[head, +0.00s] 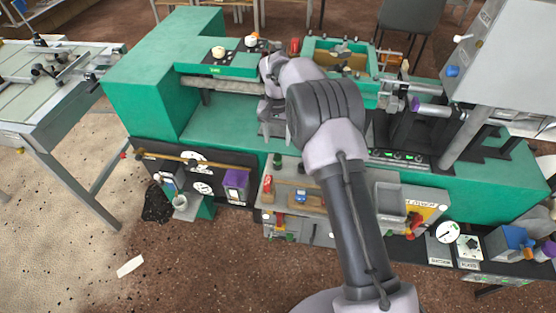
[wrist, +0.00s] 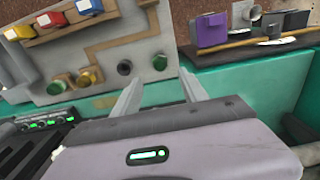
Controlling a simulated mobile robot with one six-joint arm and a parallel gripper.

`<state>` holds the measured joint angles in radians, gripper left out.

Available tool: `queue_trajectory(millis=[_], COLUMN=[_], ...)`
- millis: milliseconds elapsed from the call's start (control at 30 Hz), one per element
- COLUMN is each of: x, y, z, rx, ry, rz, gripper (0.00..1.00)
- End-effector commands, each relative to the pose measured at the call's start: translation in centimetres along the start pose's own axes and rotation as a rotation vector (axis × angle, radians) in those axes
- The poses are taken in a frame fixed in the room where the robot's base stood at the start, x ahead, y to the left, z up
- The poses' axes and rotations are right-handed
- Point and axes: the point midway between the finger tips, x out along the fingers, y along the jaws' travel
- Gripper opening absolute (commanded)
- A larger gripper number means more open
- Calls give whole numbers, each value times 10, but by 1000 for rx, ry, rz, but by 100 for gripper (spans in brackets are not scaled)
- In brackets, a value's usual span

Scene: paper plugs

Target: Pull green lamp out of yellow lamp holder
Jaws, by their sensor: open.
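In the wrist view, a sloped grey panel (wrist: 110,50) carries a row of small round fittings. A green lamp (wrist: 57,87) is at the left, beside a yellow round fitting (wrist: 85,78). A dark round fitting (wrist: 124,67) follows, then another green round piece (wrist: 160,62). I cannot tell which green lamp sits in a yellow holder. My gripper (wrist: 160,77) is open and empty, its two fingers pointing towards the panel. The right green piece shows between and beyond the fingertips. In the head view, my gripper (head: 276,138) is partly hidden by my arm.
Yellow (wrist: 48,19), red (wrist: 88,7) and blue (wrist: 17,32) blocks sit on a wooden ledge on the panel. A purple box (wrist: 212,30) stands to the right. The green bench (head: 225,120) runs beneath my arm. Open floor (head: 190,250) lies at the front left.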

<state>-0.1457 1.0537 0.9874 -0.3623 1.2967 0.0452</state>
Motion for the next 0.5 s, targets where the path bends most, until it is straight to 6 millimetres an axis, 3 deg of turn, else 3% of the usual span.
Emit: queue_trajectory(millis=[33,200,500], x=[15,39,38], y=[0,0,0], z=[0,0,0], rx=[0,0,0], ry=[-1,0,0], rz=[0,0,0], gripper=[51,51,51])
